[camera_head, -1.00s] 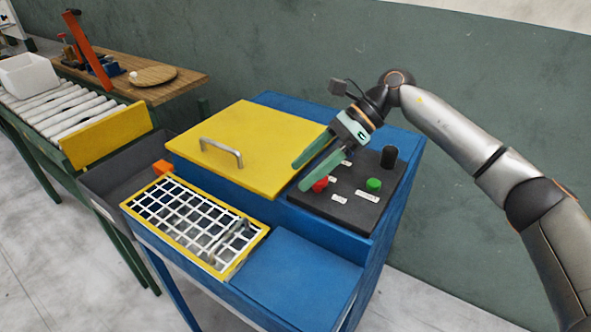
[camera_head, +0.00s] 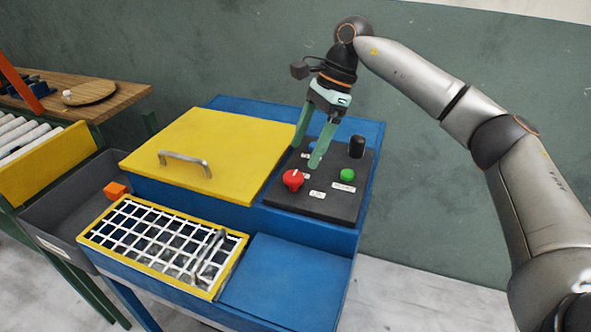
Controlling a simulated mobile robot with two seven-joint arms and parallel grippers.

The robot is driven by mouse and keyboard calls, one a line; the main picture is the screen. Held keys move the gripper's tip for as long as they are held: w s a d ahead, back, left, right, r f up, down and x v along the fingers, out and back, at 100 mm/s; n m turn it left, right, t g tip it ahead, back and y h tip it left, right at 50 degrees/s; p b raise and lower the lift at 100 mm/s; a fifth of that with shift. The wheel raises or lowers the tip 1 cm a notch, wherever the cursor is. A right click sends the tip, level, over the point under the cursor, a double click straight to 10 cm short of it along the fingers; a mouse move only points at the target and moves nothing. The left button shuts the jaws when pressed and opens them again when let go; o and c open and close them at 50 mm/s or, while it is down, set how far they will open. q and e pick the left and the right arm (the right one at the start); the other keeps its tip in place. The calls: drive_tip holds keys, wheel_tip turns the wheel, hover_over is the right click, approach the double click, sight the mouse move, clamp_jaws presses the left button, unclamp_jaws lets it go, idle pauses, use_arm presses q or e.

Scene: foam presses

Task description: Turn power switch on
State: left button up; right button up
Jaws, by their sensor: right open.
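The black control panel (camera_head: 315,204) is on the right part of the blue machine top. It carries a red knob (camera_head: 292,179) with a white mark, a green button (camera_head: 347,175), a tall black knob (camera_head: 357,146) and a blue control (camera_head: 311,144) partly hidden behind my fingers. The labels are too small to read, so I cannot tell which control is the power switch. My right gripper (camera_head: 306,157) is open and empty, pointing down over the panel, its fingers around the blue control in the picture. I cannot tell if it touches. My left gripper is out of view.
A yellow lid (camera_head: 200,150) with a metal handle (camera_head: 186,162) lies left of the panel. A white grid in a yellow frame (camera_head: 110,252) is in front. The blue front surface (camera_head: 285,275) is clear.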

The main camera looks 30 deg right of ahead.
sight(294, 176)
drive_tip(key=x, duration=0.6)
drive_tip(key=shift+a, duration=0.1)
drive_tip(key=shift+c, duration=0.3)
clamp_jaws()
